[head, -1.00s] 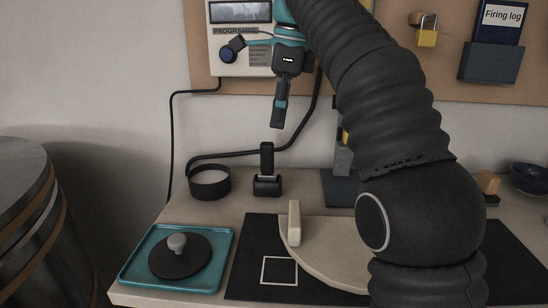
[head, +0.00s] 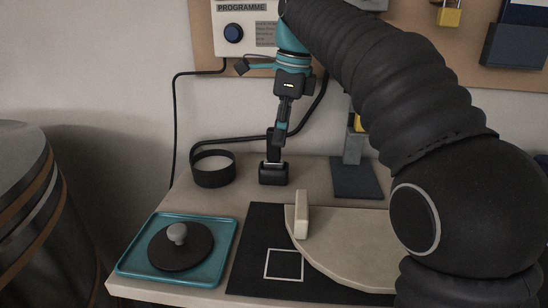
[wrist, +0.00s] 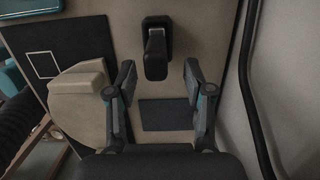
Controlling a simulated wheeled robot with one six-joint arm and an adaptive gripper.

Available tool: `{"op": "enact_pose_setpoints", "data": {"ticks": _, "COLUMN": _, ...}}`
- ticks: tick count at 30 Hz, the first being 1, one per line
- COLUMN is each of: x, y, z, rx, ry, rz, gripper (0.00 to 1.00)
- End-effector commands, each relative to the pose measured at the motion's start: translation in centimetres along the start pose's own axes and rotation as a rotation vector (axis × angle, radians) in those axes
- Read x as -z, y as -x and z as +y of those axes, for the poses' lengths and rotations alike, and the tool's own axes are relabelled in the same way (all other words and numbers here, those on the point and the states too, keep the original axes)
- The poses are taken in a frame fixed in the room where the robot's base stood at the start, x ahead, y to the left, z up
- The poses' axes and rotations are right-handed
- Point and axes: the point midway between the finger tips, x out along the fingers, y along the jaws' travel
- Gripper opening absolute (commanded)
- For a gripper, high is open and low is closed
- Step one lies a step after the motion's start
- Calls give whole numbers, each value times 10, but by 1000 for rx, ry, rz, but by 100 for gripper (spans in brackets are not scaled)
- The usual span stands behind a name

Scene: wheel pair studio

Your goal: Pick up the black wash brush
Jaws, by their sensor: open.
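The black wash brush (head: 273,175) appears to be the black block with an upright handle, standing near the back of the table. In the wrist view the brush (wrist: 157,50) lies just ahead of the fingertips, roughly centred between them. My gripper (head: 280,135) points down above the brush, and its fingers overlap the top of the handle in the head view. In the wrist view my gripper (wrist: 158,75) has its two fingers wide apart with nothing between them. Whether the fingers touch the handle cannot be told.
A black round bowl or ring (head: 213,173) stands left of the brush. A teal tray (head: 134,262) holds a dark disc with a grey knob. A beige half-round board (head: 345,240) lies on a black mat (head: 246,270). A dark plate with a post (head: 357,180) stands right.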

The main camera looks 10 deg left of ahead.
Motion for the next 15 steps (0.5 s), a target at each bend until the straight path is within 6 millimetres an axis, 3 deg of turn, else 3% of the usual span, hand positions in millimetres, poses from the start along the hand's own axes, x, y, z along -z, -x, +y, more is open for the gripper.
{"op": "enact_pose_setpoints", "data": {"ticks": 5, "x": -2, "y": -10, "z": 1, "rx": 1, "ry": 2, "rz": 0, "gripper": 52}}
{"op": "enact_pose_setpoints", "data": {"ticks": 15, "x": -10, "y": -52, "z": 4, "rx": 0, "ry": 3, "rz": 0, "gripper": 52}}
